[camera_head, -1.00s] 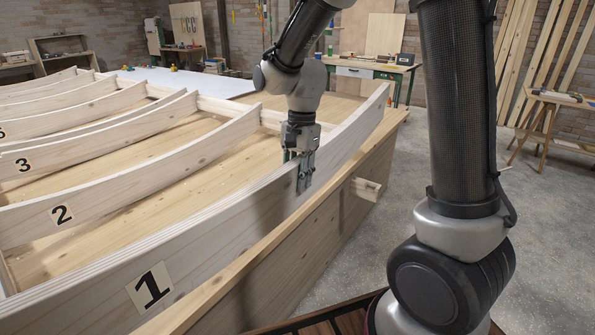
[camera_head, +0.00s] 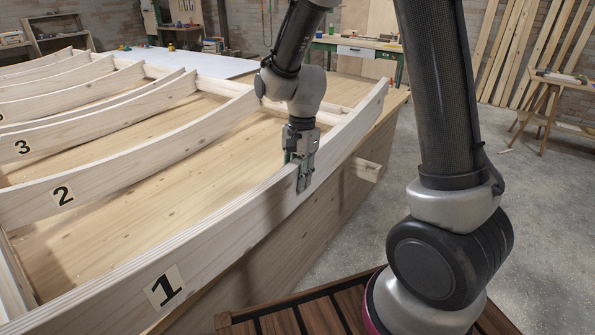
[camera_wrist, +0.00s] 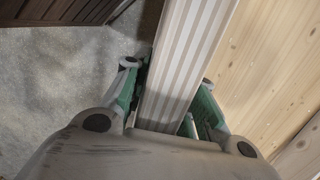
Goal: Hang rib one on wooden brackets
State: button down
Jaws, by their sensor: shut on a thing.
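Rib one (camera_head: 225,240) is a long, pale, curved plank with a "1" label. It stands on edge along the near side of the wooden table. My gripper (camera_head: 303,178) is shut on its top edge, right of its middle. In the wrist view my gripper (camera_wrist: 170,105) has green-sided fingers on both sides of the layered edge of rib one (camera_wrist: 182,65). A wooden bracket (camera_head: 367,170) sticks out from the table's near side, below the rib's right part. No second bracket shows. Whether rib one touches the bracket cannot be told.
Ribs two (camera_head: 130,172) and three (camera_head: 90,125), with more ribs behind, stand on the wooden table (camera_head: 150,215). Grey floor (camera_head: 350,240) lies open at the near side. A workbench (camera_head: 355,48) and a trestle (camera_head: 545,100) stand farther back.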

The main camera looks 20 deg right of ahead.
notch_tip(320, 180, down, 32)
dwell(3.9)
jog(key=shift+f, duration=0.2)
dwell(0.7)
jog(key=shift+f, duration=0.75)
jog(key=shift+f, duration=1.05)
